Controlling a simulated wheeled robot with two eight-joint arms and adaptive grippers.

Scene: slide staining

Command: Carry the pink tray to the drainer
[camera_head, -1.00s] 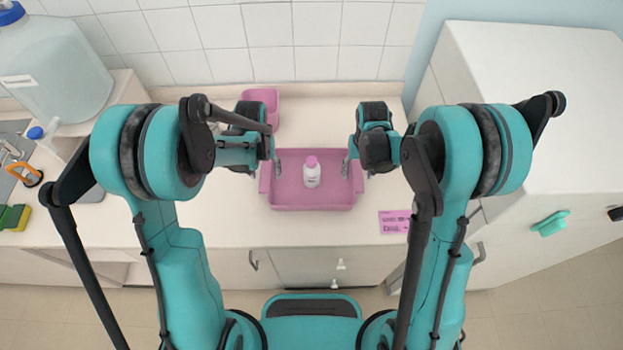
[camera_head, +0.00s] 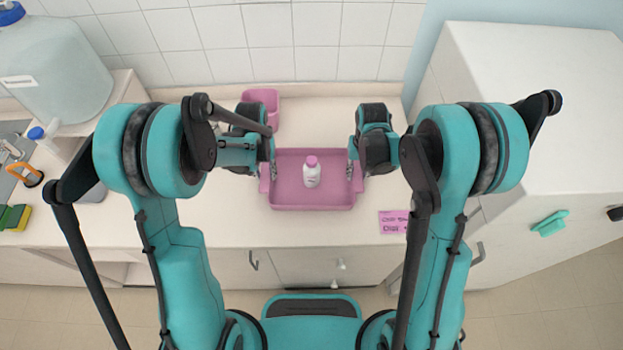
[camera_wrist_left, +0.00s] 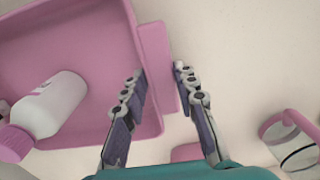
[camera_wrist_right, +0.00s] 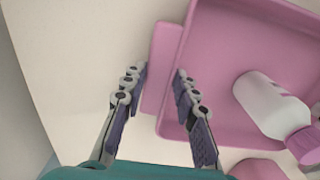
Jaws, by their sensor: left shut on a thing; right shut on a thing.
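The pink tray (camera_head: 335,192) sits on the counter in the middle of the head view, apparently level. A white bottle (camera_head: 312,174) with a pink cap stands inside it. My left gripper (camera_head: 268,172) is at the tray's left handle; in the left wrist view its fingers (camera_wrist_left: 160,80) are on either side of that handle (camera_wrist_left: 155,55). My right gripper (camera_head: 354,172) is at the right handle; in the right wrist view its fingers (camera_wrist_right: 160,82) straddle that handle (camera_wrist_right: 162,58). Both are shut on the tray. I cannot make out the drainer.
A pink container (camera_head: 262,97) stands behind my left wrist near the tiled wall. A large jug (camera_head: 55,70) stands at the back left, with sponges (camera_head: 14,217) at the left edge. A pink label (camera_head: 393,222) lies at the front right. A white cabinet (camera_head: 530,110) bounds the right.

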